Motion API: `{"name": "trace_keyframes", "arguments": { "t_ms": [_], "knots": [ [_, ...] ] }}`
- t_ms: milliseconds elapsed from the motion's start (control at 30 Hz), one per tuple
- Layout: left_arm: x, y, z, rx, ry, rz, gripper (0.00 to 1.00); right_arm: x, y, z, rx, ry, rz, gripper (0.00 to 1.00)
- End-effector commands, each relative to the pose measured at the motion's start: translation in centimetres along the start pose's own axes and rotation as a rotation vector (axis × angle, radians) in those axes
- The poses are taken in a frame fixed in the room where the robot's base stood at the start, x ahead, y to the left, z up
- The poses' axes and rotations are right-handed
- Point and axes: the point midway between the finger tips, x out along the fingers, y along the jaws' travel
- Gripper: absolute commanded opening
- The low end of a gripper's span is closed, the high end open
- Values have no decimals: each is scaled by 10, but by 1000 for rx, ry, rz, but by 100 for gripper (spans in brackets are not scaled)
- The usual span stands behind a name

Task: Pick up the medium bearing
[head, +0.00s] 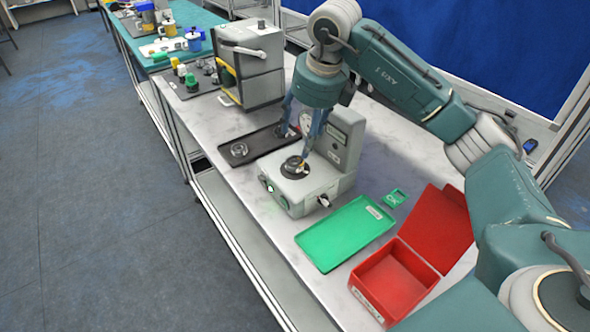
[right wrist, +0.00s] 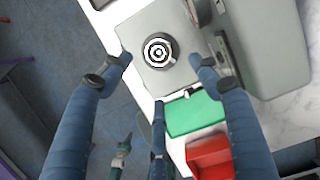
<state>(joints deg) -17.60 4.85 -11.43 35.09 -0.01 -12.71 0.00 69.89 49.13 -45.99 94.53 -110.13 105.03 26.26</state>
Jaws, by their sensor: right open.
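A round ringed piece (right wrist: 158,50), which looks like a bearing, sits on the dark round seat on top of the grey machine (head: 315,190); in the head view it shows as a dark disc (head: 294,166). Another ring-shaped bearing (head: 239,150) lies on the dark tray (head: 262,145) behind the machine. I cannot tell by size which is the medium one. My right gripper (head: 294,150) points down over the machine, its fingers spread and empty; in the right wrist view (right wrist: 160,68) the ringed piece appears between and beyond the fingertips. My left gripper is out of view.
A green tray (head: 345,234) and an open red box (head: 395,281) stand in front and right of the machine, with a small green device (head: 395,198) near. The machine's upright part (head: 344,140) rises close beside the fingers. A grey cabinet (head: 250,60) stands at the back.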

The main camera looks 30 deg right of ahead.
Motion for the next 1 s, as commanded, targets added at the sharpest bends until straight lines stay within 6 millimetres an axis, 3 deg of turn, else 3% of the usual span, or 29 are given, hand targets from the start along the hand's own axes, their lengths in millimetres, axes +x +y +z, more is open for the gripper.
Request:
{"name": "trace_keyframes", "arguments": {
  "t_ms": [100,200,467,633,800,1000],
  "knots": [
    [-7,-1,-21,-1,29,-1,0,18,0,-1,1,7,1,62],
    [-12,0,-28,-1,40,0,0,33,0,0,1,5,2,62],
    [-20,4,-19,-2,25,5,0,54,1,0,-1,3,1,62],
    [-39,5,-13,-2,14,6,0,78,2,1,1,6,1,62],
    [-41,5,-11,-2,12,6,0,99,2,2,0,2,1,62],
    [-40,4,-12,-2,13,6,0,102,1,2,-1,0,0,62]
  ]
}}
